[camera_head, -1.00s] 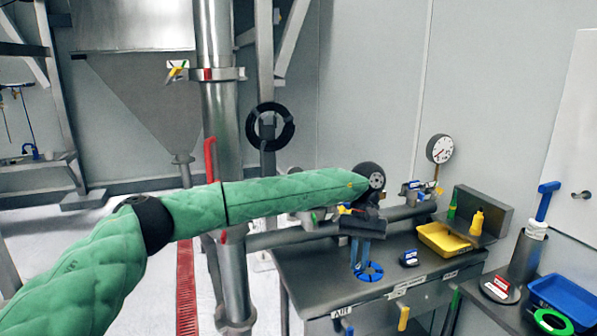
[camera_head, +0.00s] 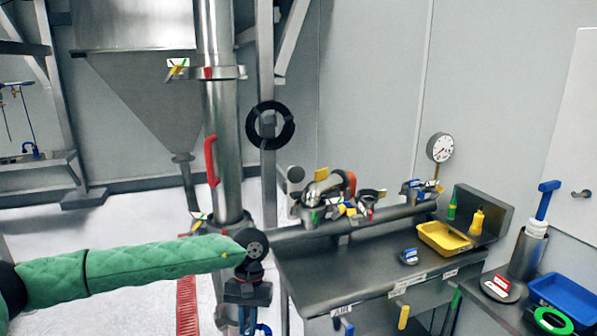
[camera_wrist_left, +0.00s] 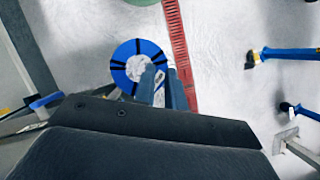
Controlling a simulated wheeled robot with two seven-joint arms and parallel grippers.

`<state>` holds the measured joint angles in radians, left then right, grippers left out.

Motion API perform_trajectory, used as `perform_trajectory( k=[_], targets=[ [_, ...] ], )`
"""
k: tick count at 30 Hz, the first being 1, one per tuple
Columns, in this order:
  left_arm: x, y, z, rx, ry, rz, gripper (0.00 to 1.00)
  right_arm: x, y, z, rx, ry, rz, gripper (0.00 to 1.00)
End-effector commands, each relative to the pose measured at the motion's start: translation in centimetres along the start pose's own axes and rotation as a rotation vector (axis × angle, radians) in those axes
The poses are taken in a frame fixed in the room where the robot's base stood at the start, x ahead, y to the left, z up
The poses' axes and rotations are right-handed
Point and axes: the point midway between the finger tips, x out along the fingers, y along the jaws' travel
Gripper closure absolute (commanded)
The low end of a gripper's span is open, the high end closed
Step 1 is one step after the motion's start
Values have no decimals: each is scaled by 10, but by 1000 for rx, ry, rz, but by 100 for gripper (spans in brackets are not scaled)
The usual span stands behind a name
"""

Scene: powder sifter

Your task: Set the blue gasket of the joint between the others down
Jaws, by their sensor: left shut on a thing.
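The blue gasket (camera_wrist_left: 119,68) is a flat ring with dark marks. In the left wrist view it hangs over the pale floor, gripped at one edge between the fingers of my left gripper (camera_wrist_left: 160,82). In the head view my left gripper (camera_head: 247,318) points down, left of the steel table's front left corner. Only a sliver of the blue gasket (camera_head: 263,329) shows there, at the bottom edge. Pipe joints with clamps and coloured tags (camera_head: 362,207) stand along the back of the table. My right gripper is not in view.
The steel table (camera_head: 335,275) has a clear middle, a small blue-and-white item (camera_head: 409,257) and a yellow tray (camera_head: 437,244). A blue bin (camera_head: 565,298) is at the lower right. A vertical pipe (camera_head: 222,150) stands behind my left arm. Blue-handled tools (camera_wrist_left: 288,54) show in the wrist view.

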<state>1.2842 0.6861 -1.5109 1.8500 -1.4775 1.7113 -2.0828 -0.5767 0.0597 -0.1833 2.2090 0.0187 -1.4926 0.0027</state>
Motion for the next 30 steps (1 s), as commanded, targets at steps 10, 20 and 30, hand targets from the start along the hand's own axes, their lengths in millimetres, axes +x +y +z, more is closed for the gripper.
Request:
perform_trajectory(
  k=[10, 20, 30],
  targets=[
    [62, -77, 10, -106, -3, 42, 100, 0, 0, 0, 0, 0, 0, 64],
    [82, -80, 14, -111, 1, 45, 100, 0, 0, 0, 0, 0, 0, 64],
    [83, -79, 14, -111, 0, 46, 100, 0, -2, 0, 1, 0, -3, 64]
  ],
)
